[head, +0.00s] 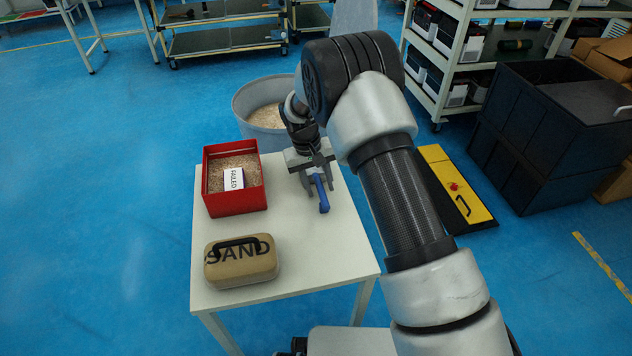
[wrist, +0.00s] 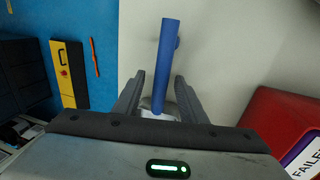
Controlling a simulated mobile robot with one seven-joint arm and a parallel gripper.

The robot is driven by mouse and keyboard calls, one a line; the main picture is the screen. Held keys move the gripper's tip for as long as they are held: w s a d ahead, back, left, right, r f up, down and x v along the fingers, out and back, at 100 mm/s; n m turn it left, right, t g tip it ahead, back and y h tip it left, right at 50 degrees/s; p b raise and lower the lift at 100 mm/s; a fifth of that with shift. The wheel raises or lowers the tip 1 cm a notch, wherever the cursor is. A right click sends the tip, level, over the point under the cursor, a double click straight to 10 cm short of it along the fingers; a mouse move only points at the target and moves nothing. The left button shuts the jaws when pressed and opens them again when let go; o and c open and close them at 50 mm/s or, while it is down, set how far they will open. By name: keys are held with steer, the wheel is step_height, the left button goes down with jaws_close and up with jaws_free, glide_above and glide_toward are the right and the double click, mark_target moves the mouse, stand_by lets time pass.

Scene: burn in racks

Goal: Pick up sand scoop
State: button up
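The sand scoop (head: 322,196) shows as a blue handle at the right part of the white table (head: 298,252) in the head view. The handle also shows in the wrist view (wrist: 167,50), with a pale part at its lower end; the rest of the scoop is hidden. My gripper (head: 318,186) is over the scoop. In the wrist view its two fingers (wrist: 160,76) stand apart on either side of the handle, with a visible gap on each side. The gripper is open and does not close on the handle.
A red box (head: 235,207) with sand-like filling and a "FAILED" label stands left of my gripper. A tan "SAND" case (head: 241,264) sits at the table's front left. A grey bin (head: 251,122) stands behind the table. A yellow panel (head: 455,188) and black crates (head: 530,150) are right.

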jaws_close()
steer(key=shift+r, duration=0.1)
